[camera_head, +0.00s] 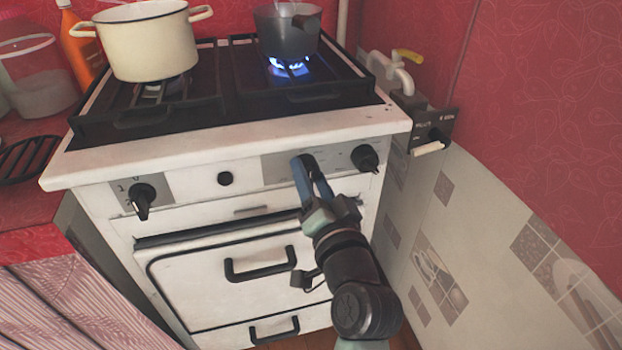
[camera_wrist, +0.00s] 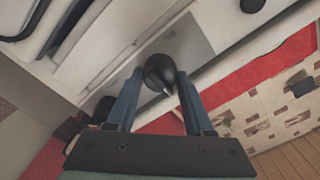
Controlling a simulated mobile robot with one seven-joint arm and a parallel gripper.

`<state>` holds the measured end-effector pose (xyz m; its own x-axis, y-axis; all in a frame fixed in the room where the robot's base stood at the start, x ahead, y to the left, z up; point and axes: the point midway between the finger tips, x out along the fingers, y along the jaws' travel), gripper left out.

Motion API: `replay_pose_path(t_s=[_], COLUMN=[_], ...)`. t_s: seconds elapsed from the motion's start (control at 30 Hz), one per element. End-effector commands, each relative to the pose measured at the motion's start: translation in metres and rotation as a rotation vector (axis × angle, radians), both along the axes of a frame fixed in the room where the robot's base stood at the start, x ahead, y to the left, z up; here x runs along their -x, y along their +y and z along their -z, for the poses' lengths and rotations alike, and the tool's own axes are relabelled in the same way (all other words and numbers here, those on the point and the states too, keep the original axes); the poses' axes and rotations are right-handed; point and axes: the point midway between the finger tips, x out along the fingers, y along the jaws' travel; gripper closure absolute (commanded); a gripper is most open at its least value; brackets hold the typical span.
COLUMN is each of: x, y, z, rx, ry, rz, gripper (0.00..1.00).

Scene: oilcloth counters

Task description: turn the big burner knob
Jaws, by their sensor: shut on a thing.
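My gripper (camera_head: 306,165) is at the grey control panel (camera_head: 275,168) on the right part of the white stove's front. In the wrist view, my gripper (camera_wrist: 157,85) has its two blue fingers closed on either side of a round black knob (camera_wrist: 160,68), with a pale pointer edge showing on it. I take this as the big burner knob; in the head view my fingers hide it. Another black knob (camera_head: 366,157) is to the right of my fingers. A small black knob (camera_head: 225,178) is in the middle, and a knob with a pointer (camera_head: 143,195) is at the left.
A cream pot (camera_head: 148,45) stands on the left burner. A dark saucepan (camera_head: 285,35) stands over a lit blue flame (camera_head: 288,67) at the right. Oven door handles (camera_head: 260,268) stick out below my gripper. A tiled wall (camera_head: 480,250) is close on the right.

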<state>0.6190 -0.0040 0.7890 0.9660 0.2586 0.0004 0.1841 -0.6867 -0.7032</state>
Motion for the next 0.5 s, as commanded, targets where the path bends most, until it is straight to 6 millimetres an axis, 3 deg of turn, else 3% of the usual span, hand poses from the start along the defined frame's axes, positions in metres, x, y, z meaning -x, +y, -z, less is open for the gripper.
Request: replay_pose_path(t_s=[0.43, 0.47, 0.5], x=[0.0001, 0.0001, 0.0001], y=[0.0000, 0.0000, 0.0000], z=[0.0011, 0.0011, 0.0011], rx=[0.013, 0.013, 0.012], ry=[-0.001, -0.001, 0.000], rz=[0.000, 0.000, 0.000], gripper=[1.00, 0.43, 0.35])
